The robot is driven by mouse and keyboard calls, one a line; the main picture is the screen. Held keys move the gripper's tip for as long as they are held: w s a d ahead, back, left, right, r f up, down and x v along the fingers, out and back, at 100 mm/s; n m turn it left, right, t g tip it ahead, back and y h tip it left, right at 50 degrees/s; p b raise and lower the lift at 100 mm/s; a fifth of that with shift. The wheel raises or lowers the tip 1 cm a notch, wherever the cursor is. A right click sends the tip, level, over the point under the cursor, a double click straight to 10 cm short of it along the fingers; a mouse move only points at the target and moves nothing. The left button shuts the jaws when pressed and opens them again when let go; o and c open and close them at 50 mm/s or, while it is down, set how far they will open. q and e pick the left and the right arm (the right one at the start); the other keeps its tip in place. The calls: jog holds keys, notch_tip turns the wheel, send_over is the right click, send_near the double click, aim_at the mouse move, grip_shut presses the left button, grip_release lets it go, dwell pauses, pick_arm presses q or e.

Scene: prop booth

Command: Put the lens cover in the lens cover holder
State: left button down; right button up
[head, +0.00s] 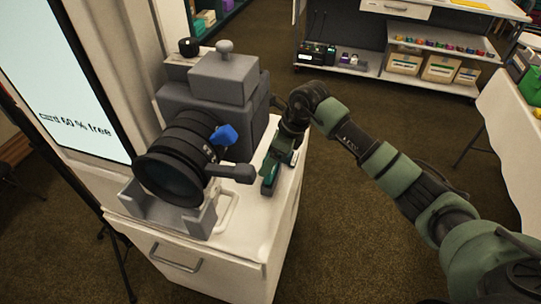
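A grey film camera (212,100) stands on a white cabinet, with a large black lens (182,160) pointing toward the lower left. The dark round front of the lens faces me, and I cannot tell whether a lens cover is on it. A grey bracket (200,220) with raised sides stands under the lens front; it may be the lens cover holder. My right gripper (280,172) points down beside the camera's right side, above the cabinet's right edge. Its fingers look apart, with nothing visible between them. My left gripper is out of view.
The white cabinet (255,235) has a drawer handle in front and a pale loop handle on top. A blue lever (223,135) and a grey knob stick out by the lens. A bright screen (65,75) stands left. Shelves (430,65) are behind; open carpet lies right.

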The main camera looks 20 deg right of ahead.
jog(key=shift+f, duration=0.1)
jog(key=shift+f+b, duration=0.8)
jog(key=o, duration=1.3)
jog(key=shift+o, duration=0.2)
jog(key=shift+r, duration=0.1)
jog(key=shift+r+p, duration=2.05)
jog(key=shift+r, duration=1.4)
jog(key=shift+f, duration=0.15)
